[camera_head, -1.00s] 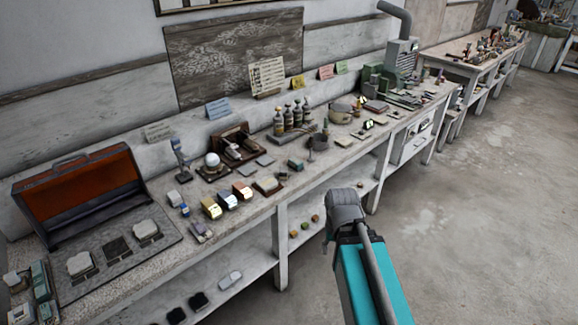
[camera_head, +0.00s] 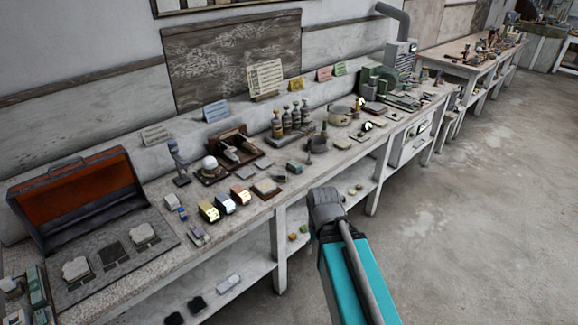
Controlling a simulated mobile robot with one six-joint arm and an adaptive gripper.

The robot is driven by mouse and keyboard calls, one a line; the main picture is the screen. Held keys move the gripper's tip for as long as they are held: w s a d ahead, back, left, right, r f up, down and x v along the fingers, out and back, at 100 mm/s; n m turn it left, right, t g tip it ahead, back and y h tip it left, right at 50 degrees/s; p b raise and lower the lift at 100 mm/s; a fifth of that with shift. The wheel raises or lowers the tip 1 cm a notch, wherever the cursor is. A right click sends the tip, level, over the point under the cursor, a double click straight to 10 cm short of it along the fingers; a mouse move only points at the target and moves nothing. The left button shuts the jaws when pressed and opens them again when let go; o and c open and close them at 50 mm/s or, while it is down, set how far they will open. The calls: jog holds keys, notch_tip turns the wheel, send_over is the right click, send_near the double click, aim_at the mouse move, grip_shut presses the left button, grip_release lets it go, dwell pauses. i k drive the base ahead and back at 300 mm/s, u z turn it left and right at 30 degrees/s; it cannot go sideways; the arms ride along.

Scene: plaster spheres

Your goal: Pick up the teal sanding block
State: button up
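A small teal block (camera_head: 294,166), which looks like the sanding block, lies on the workbench top (camera_head: 330,158) right of the middle of its row of small items. It is small in the picture, so its details are hard to tell. My arm's teal link (camera_head: 350,275) reaches up from the bottom edge and ends in a grey joint (camera_head: 326,206) in front of the bench. The joint is well apart from the block in the picture. My gripper's fingers do not show.
A white ball on a stand (camera_head: 210,163), gold-faced blocks (camera_head: 209,211) and several bottles (camera_head: 277,128) crowd the bench. An open orange-lined case (camera_head: 75,190) stands at the left. A lower shelf (camera_head: 255,270) holds small pieces. Floor at right is clear.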

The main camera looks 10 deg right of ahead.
aim_at(295, 167)
jog(key=u, duration=0.05)
jog(key=i, duration=0.95)
jog(key=z, duration=0.1)
